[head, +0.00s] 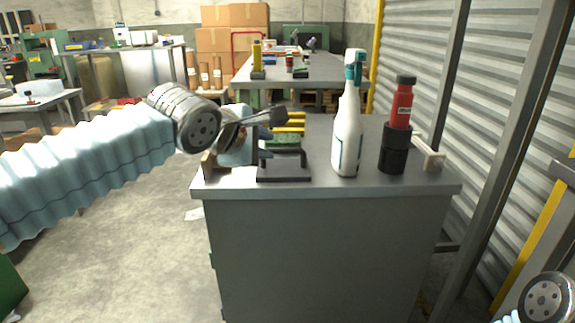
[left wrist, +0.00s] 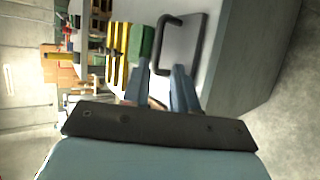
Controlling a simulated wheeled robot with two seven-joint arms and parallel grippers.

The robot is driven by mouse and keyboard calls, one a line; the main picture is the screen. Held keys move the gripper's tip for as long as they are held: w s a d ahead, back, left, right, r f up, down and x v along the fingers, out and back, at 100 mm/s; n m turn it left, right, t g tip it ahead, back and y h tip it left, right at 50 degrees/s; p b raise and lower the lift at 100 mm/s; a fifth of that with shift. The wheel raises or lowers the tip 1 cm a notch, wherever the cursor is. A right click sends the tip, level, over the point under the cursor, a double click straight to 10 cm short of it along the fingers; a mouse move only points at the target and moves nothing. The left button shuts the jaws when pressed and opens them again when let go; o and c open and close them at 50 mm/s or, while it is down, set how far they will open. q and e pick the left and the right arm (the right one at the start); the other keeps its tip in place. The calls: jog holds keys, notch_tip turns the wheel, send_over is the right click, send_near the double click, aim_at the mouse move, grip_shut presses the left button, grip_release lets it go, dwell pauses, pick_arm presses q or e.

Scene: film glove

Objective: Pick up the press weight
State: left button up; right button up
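A dark grey slab with a raised bar handle (head: 284,176), which looks like the press weight, lies on the grey cabinet top (head: 328,188) near its front edge. In the left wrist view its grey plate and dark handle (left wrist: 186,42) show just beyond my fingertips. My left gripper (head: 277,116) is above and behind the slab in the head view, apart from it as far as I can tell. My right gripper is out of view.
A green block (left wrist: 141,42) and yellow-and-black bars (left wrist: 118,52) are beside the slab. A white spray bottle (head: 346,140) and a red bottle in a black holder (head: 394,150) stand to its right. A shutter wall (head: 510,110) is at right.

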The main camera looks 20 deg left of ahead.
aim_at(285, 150)
pick_arm(q)
jog(key=x, duration=0.5)
jog(key=shift+w+f, duration=0.1)
jog(key=shift+w, duration=0.2)
jog(key=p+x, duration=0.2)
jog(key=x, duration=0.2)
jog(key=shift+w+d, duration=0.2)
jog(key=shift+w+f, duration=0.25)
jog(key=shift+w, duration=0.1)
jog(key=shift+c, duration=0.2)
jog(key=shift+d, duration=0.1)
grip_shut()
